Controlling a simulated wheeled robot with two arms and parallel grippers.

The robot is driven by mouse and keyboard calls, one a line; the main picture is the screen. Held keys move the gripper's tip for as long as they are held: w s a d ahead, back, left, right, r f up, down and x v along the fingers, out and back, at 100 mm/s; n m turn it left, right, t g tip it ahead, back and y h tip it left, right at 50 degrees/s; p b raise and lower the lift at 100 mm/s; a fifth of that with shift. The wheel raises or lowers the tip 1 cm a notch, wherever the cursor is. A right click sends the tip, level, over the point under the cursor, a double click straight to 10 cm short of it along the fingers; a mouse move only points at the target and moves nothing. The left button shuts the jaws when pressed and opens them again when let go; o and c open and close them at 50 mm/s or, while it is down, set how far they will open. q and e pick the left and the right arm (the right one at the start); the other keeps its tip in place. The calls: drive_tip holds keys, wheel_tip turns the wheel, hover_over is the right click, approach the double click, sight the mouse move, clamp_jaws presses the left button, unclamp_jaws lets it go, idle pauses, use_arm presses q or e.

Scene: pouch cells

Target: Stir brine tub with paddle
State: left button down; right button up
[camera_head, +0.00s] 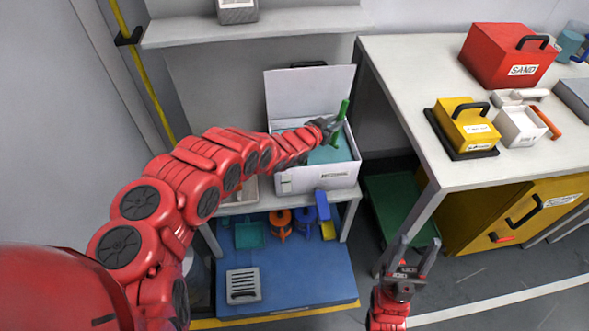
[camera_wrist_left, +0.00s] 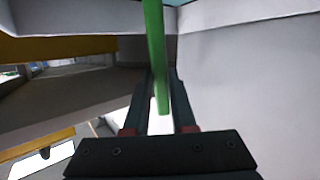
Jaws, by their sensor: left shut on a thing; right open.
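The brine tub (camera_head: 318,179) is a white box with its lid (camera_head: 300,95) raised at the back, on a low shelf. Teal brine (camera_head: 325,155) shows inside. My left gripper (camera_head: 333,124) is over the tub's right part, shut on the green paddle (camera_head: 343,109). The paddle's handle stands up, tilted slightly right. In the left wrist view, the green paddle (camera_wrist_left: 155,45) runs between the fingers (camera_wrist_left: 162,90). The paddle's lower end is hidden, so I cannot tell how deep it sits. My right gripper (camera_head: 420,246) is open and empty, over the floor at the lower right.
A white table (camera_head: 405,75) at right holds a red SAND box (camera_head: 505,57), a yellow box (camera_head: 464,124) and a white container (camera_head: 521,126). Below the tub, a blue platform (camera_head: 300,280) holds a grey grate (camera_head: 243,286) and several coloured tools. A yellow cabinet (camera_head: 490,215) stands beneath the table.

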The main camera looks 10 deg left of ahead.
use_arm(q)
wheel_tip(320, 180, up, 12)
drive_tip(key=p, duration=1)
drive_tip(key=shift+r, duration=0.25)
drive_tip(key=shift+f, duration=0.1)
idle(1.1)
